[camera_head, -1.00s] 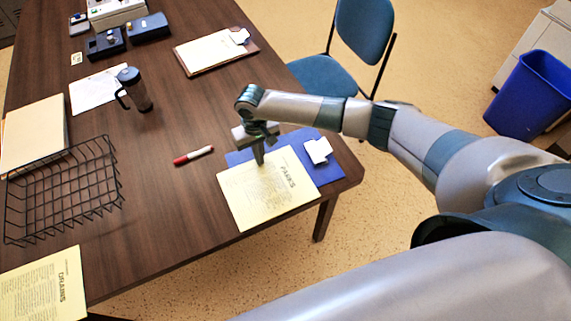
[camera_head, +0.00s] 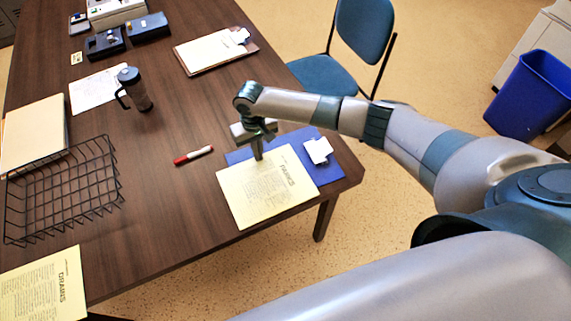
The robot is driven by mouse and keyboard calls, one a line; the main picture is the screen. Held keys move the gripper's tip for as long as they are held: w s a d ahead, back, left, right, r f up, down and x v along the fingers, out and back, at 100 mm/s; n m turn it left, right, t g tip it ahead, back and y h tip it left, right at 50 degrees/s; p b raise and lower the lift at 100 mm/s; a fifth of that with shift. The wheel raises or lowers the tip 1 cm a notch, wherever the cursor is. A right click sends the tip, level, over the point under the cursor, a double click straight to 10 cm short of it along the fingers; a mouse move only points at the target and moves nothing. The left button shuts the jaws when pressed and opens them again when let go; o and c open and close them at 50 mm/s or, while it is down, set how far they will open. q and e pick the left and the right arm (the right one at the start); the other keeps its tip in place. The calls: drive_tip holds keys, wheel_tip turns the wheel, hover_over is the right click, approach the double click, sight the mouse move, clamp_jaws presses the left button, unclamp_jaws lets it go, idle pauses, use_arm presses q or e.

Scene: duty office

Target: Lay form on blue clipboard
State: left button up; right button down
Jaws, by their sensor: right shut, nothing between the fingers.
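The yellow form headed "PARKS" (camera_head: 262,192) lies partly on the blue clipboard (camera_head: 328,171). Its lower left part sticks out past the clipboard over the table. The clipboard lies near the table's right front corner, its white clip (camera_head: 318,150) uncovered at the right. My right gripper (camera_head: 258,156) points down at the form's upper edge, with its fingers shut and nothing seen between them. Whether the fingertips touch the paper is hard to tell. My left gripper is not in view.
A red and white marker (camera_head: 193,156) lies left of the clipboard. A black wire basket (camera_head: 65,190), a second yellow form (camera_head: 45,287) and a dark mug (camera_head: 134,90) stand or lie further left. A brown clipboard (camera_head: 215,51) and a blue chair (camera_head: 325,77) are behind.

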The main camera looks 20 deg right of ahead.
drive_tip(key=shift+w+b, duration=0.45)
drive_tip(key=shift+w, duration=1.75)
idle(1.5)
drive_tip(key=shift+w+d+f+b, duration=0.1)
drive_tip(key=shift+w+b, duration=0.55)
drive_tip(key=shift+w, duration=0.55)
idle(0.6)
idle(0.4)
wheel_tip(320, 180, up, 7)
drive_tip(key=p, duration=0.7)
drive_tip(key=shift+p, duration=0.3)
idle(0.7)
